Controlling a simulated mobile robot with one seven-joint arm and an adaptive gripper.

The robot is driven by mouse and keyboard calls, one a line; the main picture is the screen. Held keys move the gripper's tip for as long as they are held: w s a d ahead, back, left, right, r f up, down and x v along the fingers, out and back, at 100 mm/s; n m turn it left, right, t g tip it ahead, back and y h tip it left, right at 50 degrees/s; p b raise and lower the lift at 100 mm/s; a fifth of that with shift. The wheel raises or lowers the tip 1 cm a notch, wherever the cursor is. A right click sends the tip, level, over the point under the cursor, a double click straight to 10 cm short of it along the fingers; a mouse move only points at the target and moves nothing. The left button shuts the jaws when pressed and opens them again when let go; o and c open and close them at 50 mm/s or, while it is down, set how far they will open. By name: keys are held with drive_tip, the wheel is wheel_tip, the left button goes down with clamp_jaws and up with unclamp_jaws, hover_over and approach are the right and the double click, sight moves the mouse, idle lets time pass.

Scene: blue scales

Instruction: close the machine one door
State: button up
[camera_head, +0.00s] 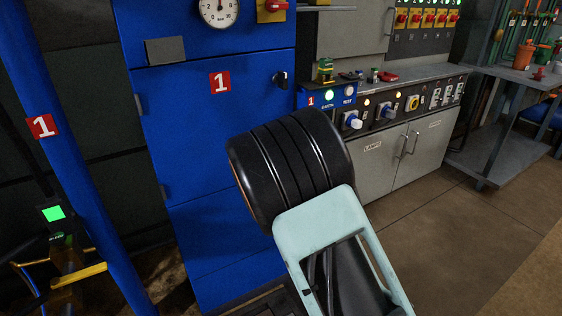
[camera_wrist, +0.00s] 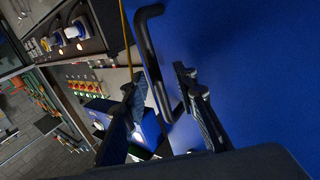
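The machine one door (camera_head: 215,135) is the blue panel with a red "1" label and hinges down its left side. In the head view it looks about flush with the blue cabinet, but my arm covers its lower right part, so I cannot tell if it is fully shut. In the wrist view the blue door (camera_wrist: 250,60) fills the right side, with a black bar handle (camera_wrist: 152,50) on it. My gripper (camera_wrist: 158,84) is open, with one finger on each side of the handle's line; contact is unclear. My gripper is hidden behind my arm in the head view.
A black latch knob (camera_head: 281,79) sits at the door's upper right. A blue control box (camera_head: 330,97) and a grey cabinet with switches (camera_head: 405,150) stand to the right. A blue post (camera_head: 62,150) stands at left. Floor at the lower right is clear.

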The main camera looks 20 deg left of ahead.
drive_tip(key=v, duration=1)
